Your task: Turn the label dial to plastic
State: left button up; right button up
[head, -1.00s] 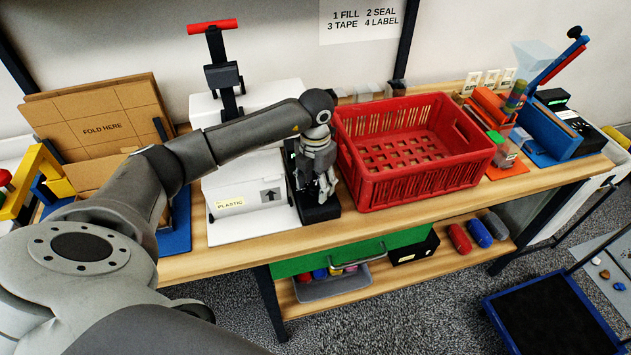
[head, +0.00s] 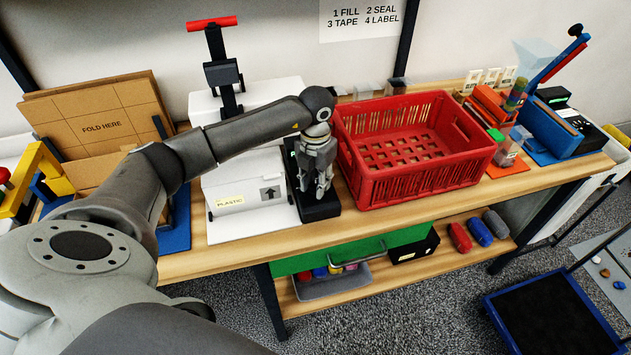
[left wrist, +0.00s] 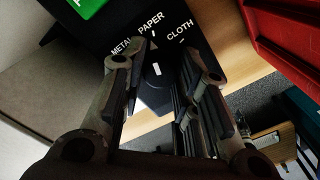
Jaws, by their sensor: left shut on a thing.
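The black label machine (head: 320,211) stands at the table's front edge, left of the red crate. My left gripper (head: 318,192) points down over its front part and is shut on the dark dial. In the left wrist view, the dial (left wrist: 156,84) sits between the two fingers of my left gripper (left wrist: 158,80). A short white mark on it points roughly towards the word PAPER. The words METAL, PAPER and CLOTH (left wrist: 180,32) show on the black face (left wrist: 195,50). The word plastic is not visible on this face; the fingers hide part of it. My right gripper is out of view.
The red crate (head: 400,190) stands close to the right of my left gripper. A white press (head: 243,190) with a small PLASTIC tag (head: 229,202) stands close to its left. A green drawer (head: 300,264) is below the tabletop.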

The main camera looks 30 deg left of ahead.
aim_at(316, 184)
pick_arm(q)
jog(key=n, duration=0.5)
jog(key=shift+b, duration=0.4)
jog(key=n, duration=0.4)
jog(key=shift+n, duration=0.4)
jog(key=n, duration=0.4)
jog(key=shift+n+p, duration=0.3)
jog(key=shift+n, duration=2.2)
jog(key=o, duration=1)
jog(key=shift+o, duration=0.2)
notch_tip(316, 184, up, 12)
